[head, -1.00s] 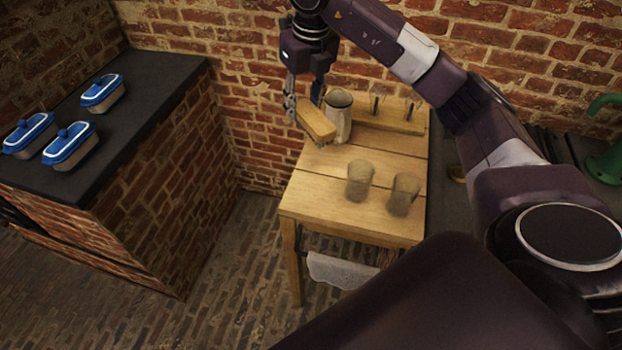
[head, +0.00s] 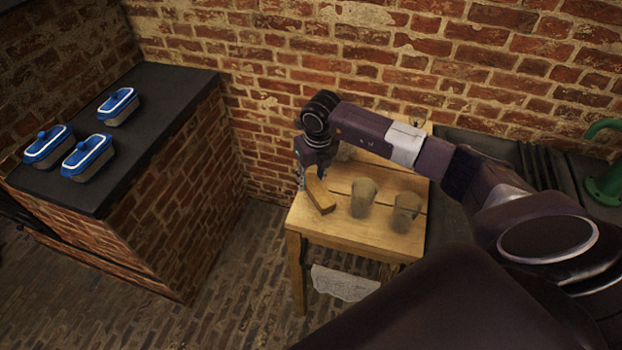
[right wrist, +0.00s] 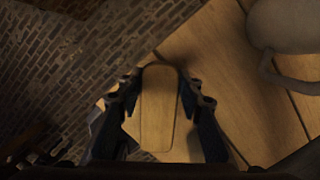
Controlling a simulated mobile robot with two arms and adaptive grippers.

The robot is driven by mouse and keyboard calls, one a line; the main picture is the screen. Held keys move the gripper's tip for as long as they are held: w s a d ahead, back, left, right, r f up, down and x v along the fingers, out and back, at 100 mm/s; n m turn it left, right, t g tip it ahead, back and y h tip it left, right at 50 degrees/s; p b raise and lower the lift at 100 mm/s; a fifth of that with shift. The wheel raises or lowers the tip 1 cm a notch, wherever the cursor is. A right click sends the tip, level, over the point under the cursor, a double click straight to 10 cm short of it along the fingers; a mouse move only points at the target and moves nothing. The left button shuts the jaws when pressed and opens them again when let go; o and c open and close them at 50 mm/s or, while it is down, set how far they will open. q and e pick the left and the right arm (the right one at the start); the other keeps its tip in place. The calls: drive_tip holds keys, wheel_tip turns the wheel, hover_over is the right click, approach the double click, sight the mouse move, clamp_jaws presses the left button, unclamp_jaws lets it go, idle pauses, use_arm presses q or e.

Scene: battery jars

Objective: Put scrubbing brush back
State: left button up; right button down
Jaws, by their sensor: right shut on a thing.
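The scrubbing brush (head: 320,194) is a plain light-wood block with rounded ends. My right gripper (head: 308,184) is shut on it over the left side of the wooden table (head: 356,238). In the right wrist view, the brush (right wrist: 158,112) lies between the two dark fingers of the right gripper (right wrist: 160,92), with table planks below and to the right. I cannot tell whether the brush touches the table. Its underside is hidden. My left gripper is not in view.
Two grey-brown cups (head: 363,198) (head: 405,212) stand right of the brush. Blue-lidded dishes (head: 88,157) sit on the dark counter (head: 150,100) at left.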

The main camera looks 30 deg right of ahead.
sight(315, 184)
drive_tip(key=shift+f, duration=0.7)
drive_tip(key=shift+f, duration=0.25)
drive_tip(key=c, duration=1.4)
unclamp_jaws()
drive_tip(key=shift+r, duration=0.1)
drive_tip(key=shift+o, duration=0.2)
drive_tip(key=shift+r, duration=0.15)
drive_tip(key=r+b, duration=0.1)
drive_tip(key=r, duration=0.2)
drive_tip(key=s+r+b, duration=0.1)
drive_tip(key=r, duration=0.3)
drive_tip(key=r+b, duration=0.1)
drive_tip(key=r, duration=0.3)
drive_tip(key=shift+s+b, duration=0.35)
drive_tip(key=shift+b, duration=0.05)
drive_tip(key=shift+s+r, duration=0.1)
drive_tip(key=shift+r, duration=0.35)
